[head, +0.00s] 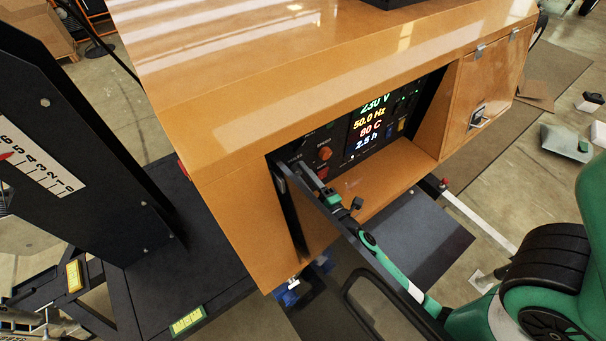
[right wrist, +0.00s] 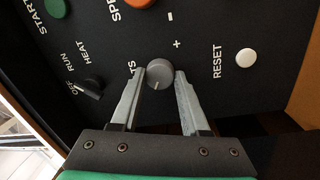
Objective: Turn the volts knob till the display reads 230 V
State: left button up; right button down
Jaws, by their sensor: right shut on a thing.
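The display (head: 372,125) on the recessed black control panel reads 230 V in green on its top line, with 50.0 Hz, 80 C and 2.5 h below. The grey volts knob (right wrist: 159,74) shows in the right wrist view under a partly covered label ending in "TS". My right gripper (right wrist: 160,77) has one finger on each side of the knob and is shut on it. In the head view my right gripper (head: 306,172) reaches into the recess at the panel's lower left, and the knob is hard to make out there. My left gripper is not in view.
The orange housing (head: 225,125) surrounds the recess. An orange speed knob (head: 325,153) sits just above my fingers. In the wrist view, the off/run/heat switch (right wrist: 88,88) is left of my fingers and the white reset button (right wrist: 245,57) right. A black mast stands at left.

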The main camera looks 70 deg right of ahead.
dwell(0.4)
jog(key=shift+c, duration=2)
grip_release()
jog(key=b+v, duration=0.5)
jog(key=v, duration=0.6)
jog(key=shift+s+a+b, duration=0.2)
jog(key=shift+s+b, duration=0.1)
